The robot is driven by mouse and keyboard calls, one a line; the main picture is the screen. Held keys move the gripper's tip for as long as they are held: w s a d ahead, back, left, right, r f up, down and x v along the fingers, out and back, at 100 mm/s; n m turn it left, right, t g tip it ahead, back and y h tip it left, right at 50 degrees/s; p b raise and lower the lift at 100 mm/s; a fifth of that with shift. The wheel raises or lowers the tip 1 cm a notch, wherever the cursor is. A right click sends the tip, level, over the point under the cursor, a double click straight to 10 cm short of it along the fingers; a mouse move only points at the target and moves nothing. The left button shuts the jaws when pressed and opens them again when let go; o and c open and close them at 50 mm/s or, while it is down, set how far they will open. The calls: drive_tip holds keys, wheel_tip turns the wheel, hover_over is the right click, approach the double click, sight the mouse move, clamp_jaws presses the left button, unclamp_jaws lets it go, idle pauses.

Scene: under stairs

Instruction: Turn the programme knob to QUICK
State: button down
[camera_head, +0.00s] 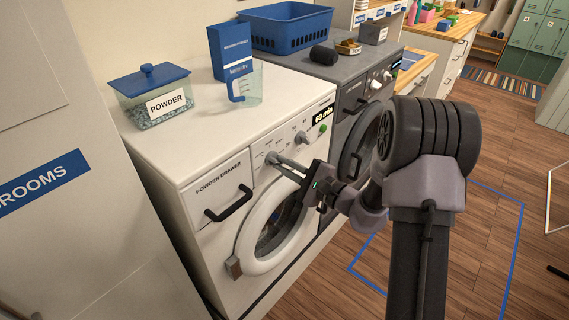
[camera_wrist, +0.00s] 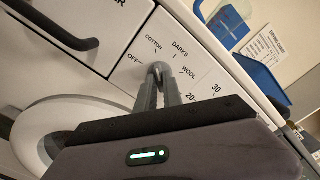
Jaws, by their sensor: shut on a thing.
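The white washing machine (camera_head: 285,95) stands at the left with its control panel facing my arm. Its programme knob (camera_head: 270,158) is a small grey dial at the left of the panel. My gripper (camera_head: 275,160) is shut on the programme knob, its two thin fingers reaching in from the right. In the wrist view the knob (camera_wrist: 158,71) sits between the fingertips (camera_wrist: 158,82). The labels OFF, COTTON, DARKS and WOOL show around it. I see no QUICK label; my fingers and wrist cover the lower side. I cannot tell where the knob points.
The powder drawer handle (camera_head: 229,203) and round door (camera_head: 270,235) are close by. A grey machine (camera_head: 350,130) stands beside. Open floor lies right.

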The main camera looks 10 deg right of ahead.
drive_tip(key=shift+m+p, duration=8.35)
drive_tip(key=shift+m, duration=6.85)
drive_tip(key=c, duration=1.5)
unclamp_jaws()
